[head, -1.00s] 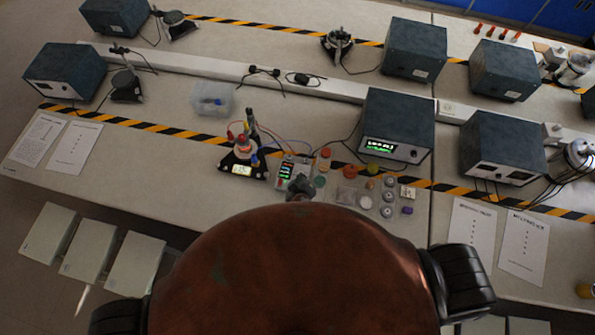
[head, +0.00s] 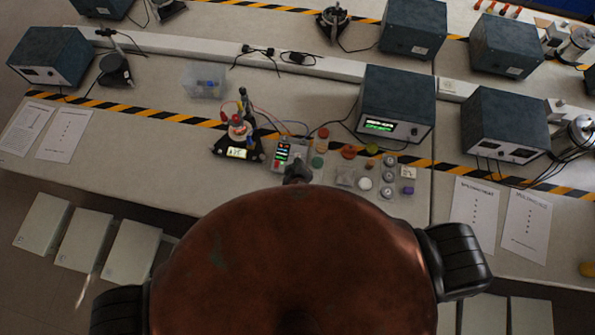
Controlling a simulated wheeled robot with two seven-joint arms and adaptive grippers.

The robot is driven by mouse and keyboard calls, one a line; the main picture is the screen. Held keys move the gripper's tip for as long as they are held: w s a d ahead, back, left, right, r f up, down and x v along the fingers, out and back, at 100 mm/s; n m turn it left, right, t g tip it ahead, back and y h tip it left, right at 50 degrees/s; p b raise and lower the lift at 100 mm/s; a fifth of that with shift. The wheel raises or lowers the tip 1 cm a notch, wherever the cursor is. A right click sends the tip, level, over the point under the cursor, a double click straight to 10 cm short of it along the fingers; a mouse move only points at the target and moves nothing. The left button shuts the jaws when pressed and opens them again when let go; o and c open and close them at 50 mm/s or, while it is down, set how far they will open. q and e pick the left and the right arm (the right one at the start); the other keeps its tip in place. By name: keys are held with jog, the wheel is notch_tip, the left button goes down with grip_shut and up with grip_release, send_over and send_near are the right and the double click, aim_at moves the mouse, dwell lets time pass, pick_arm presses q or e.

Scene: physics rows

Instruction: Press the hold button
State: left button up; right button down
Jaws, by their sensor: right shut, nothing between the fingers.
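A small grey handheld unit (head: 281,157) with a dark face and coloured red, green and white marks lies on the bench, just beyond my body. Which of its small marks is the hold button is too small to tell. My right gripper (head: 295,166) is shut and empty, a small dark shape at the near right edge of this unit. It covers part of the unit's lower right. I cannot tell whether the fingertips touch it or hover above it. My left gripper is not in view.
A black instrument with a lit display (head: 238,153) stands just left, with cables around it. Jars, caps and weights (head: 365,183) crowd the right side. A blue-grey box with a green display (head: 396,105) stands behind them.

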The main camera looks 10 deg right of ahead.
notch_tip(320, 180, down, 4)
jog(key=shift+r+b, duration=0.1)
jog(key=shift+b, duration=1.15)
jog(key=shift+f, duration=0.45)
jog(key=shift+f+b, duration=0.15)
jog(key=shift+b, duration=0.15)
jog(key=shift+f, duration=0.3)
jog(key=shift+f, duration=0.4)
dwell(0.5)
jog(key=shift+r, duration=0.15)
jog(key=shift+r+p, duration=0.65)
jog(key=shift+r, duration=0.05)
